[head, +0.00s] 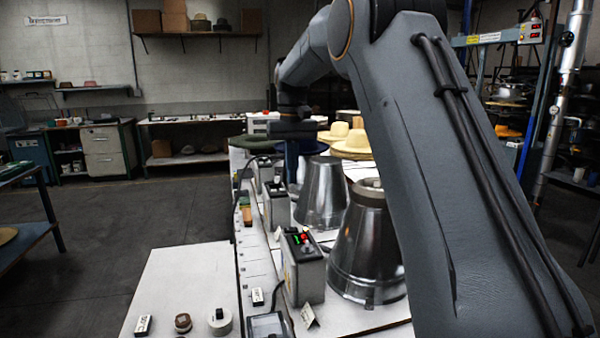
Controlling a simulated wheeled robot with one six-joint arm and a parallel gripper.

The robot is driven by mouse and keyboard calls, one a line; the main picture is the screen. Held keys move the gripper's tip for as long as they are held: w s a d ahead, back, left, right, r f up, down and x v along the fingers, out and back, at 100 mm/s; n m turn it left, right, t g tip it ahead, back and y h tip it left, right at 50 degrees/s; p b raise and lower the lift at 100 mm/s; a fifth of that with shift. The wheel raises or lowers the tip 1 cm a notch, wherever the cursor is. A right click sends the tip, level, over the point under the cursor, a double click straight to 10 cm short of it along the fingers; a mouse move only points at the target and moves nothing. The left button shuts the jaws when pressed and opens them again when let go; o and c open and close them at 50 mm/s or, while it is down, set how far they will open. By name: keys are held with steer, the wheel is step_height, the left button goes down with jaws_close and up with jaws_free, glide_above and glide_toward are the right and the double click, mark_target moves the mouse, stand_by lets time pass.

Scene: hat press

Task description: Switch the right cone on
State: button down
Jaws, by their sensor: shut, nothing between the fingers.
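Two metal cones stand on the white bench. A second grey box (276,208) stands by the farther cone. My gripper (292,172) points down beyond the second box, left of the farther cone. It is shut and empty. Its fingertips are small and hard to make out.
Another box (263,172) stands farther back on the bench. Felt hats (354,143) lie behind the cones. A brown knob (183,322) and a white roll (219,322) are on the near bench top. Open floor lies to the left.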

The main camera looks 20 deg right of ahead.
steer(key=shift+r, duration=0.15)
step_height(320, 180, up, 14)
steer(key=d+p, duration=0.1)
steer(key=d, duration=0.1)
steer(key=shift+f+p, duration=0.2)
steer(key=shift+p, duration=0.15)
stand_by(0.4)
